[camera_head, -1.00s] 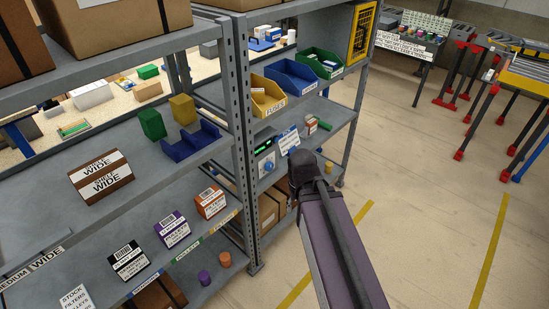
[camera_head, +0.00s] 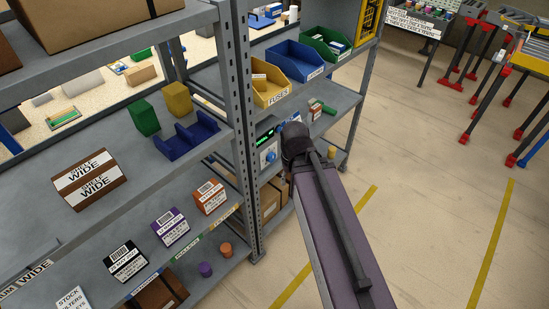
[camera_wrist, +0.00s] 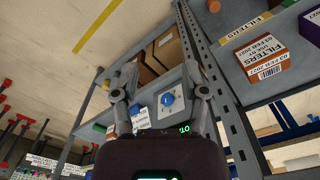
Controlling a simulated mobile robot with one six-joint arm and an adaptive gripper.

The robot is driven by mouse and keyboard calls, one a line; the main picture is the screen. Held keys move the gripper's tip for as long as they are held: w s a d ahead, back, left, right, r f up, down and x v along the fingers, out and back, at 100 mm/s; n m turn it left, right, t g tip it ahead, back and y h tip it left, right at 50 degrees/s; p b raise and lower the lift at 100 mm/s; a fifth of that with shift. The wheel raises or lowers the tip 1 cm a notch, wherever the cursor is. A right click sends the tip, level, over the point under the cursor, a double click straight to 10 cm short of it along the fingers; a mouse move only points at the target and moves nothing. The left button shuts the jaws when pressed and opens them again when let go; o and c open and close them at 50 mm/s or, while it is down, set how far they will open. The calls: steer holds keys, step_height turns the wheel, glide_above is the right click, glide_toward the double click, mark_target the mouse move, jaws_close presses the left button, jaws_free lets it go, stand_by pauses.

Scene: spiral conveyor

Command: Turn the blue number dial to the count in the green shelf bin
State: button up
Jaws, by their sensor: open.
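The blue number dial (camera_head: 270,156) sits on a pale panel on the shelf below the bins, with a lit green display (camera_head: 264,138) above it. In the wrist view the dial (camera_wrist: 167,99) shows between my open fingers, apart from both. My gripper (camera_wrist: 158,70) is open and empty, facing the panel. The green shelf bin (camera_head: 328,46) is on the upper shelf at the right end of the bin row. Several small white and blue boxes show in it, partly hidden by its walls. In the head view my arm's dark end hides my fingers.
A blue bin (camera_head: 295,62) and a yellow fuses bin (camera_head: 268,85) stand beside the green one. A grey shelf upright (camera_head: 242,130) rises left of the panel. A white label card (camera_wrist: 139,116) is beside the dial.

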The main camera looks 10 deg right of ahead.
steer(key=o, duration=0.5)
steer(key=shift+o, duration=0.4)
steer(key=shift+w+a+f+b, duration=0.15)
steer(key=shift+w+f+b, duration=0.05)
steer(key=shift+f+b, duration=0.35)
steer(key=w+a+f+n+t+y+b, duration=0.1)
steer(key=w+f+n+t+y+b, duration=0.25)
steer(key=f+b, duration=0.5)
steer(key=w+a+f+n+t+y+b, duration=0.15)
steer(key=w+f+y+b, duration=0.35)
steer(key=b, duration=0.6)
steer(key=w+d+f+t+y+b, duration=0.2)
steer(key=w+d+f+t+b, duration=0.4)
steer(key=b, duration=1.3)
steer(key=shift+w+d+f+t, duration=0.15)
steer(key=shift+w+d+t, duration=1.15)
steer(key=shift+d+t, duration=0.8)
steer(key=shift+w+d+g, duration=0.1)
steer(key=shift+d+g, duration=0.05)
steer(key=shift+g, duration=0.15)
